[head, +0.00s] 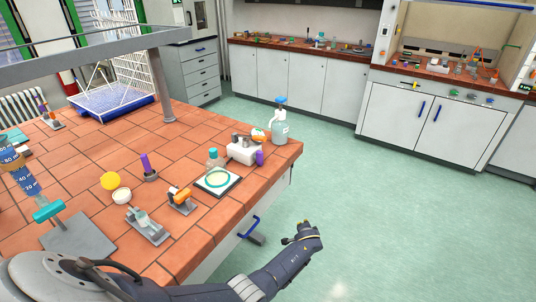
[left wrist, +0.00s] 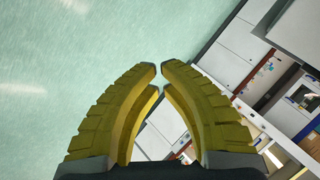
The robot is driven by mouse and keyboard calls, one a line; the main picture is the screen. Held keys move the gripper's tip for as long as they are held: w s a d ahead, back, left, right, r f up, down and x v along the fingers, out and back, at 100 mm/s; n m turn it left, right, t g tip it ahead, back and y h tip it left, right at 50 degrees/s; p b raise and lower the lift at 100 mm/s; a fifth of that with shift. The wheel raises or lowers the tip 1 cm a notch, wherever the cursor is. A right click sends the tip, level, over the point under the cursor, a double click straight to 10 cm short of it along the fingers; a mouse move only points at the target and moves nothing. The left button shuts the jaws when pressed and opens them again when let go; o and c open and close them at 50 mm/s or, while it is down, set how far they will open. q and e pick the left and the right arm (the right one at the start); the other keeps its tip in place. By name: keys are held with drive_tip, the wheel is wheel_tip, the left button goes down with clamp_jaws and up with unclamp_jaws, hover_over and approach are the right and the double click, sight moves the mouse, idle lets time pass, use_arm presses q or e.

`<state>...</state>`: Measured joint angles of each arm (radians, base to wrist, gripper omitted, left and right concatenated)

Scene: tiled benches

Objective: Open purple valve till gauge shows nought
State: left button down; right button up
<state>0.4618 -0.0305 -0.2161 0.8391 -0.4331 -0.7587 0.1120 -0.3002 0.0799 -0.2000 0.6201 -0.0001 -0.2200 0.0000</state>
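A purple upright piece (head: 146,163) on a small grey base stands on the tiled bench; I cannot tell for sure that it is the purple valve. A second purple piece (head: 260,158) is by a white block. A blue column with numbers (head: 23,180) stands at the left edge above a teal part; no round gauge dial is clear. My left gripper (head: 303,234) is off the bench's right side, over the floor, away from these things. In the left wrist view its yellow fingers (left wrist: 160,78) nearly meet at the tips, with nothing between them. My right gripper is not in view.
A shelf post (head: 161,85) rises at the back. Open floor (head: 400,220) lies to the right.

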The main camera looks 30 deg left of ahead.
sight(258, 157)
use_arm(q)
drive_tip(key=w+a+r+y, duration=0.2)
drive_tip(key=w+r+y, duration=0.1)
drive_tip(key=r, duration=0.6)
drive_tip(key=w+a+r+n+y, duration=0.1)
drive_tip(key=w+a+r+y, duration=0.15)
drive_tip(key=r, duration=0.65)
drive_tip(key=w+a+r+y, duration=0.2)
drive_tip(key=r, duration=0.7)
drive_tip(key=s+a+r+n+g+y, duration=0.2)
drive_tip(key=s+a+r+y, duration=0.3)
drive_tip(key=s+r+y, duration=0.15)
drive_tip(key=shift+h, duration=0.5)
drive_tip(key=x, duration=1)
drive_tip(key=shift+w+r, duration=0.15)
drive_tip(key=shift+w, duration=0.3)
drive_tip(key=shift+s+d, duration=0.15)
drive_tip(key=shift+s, duration=1.9)
drive_tip(key=shift+s+a+n, duration=0.1)
drive_tip(key=shift+a+n, duration=0.1)
drive_tip(key=shift+n, duration=0.2)
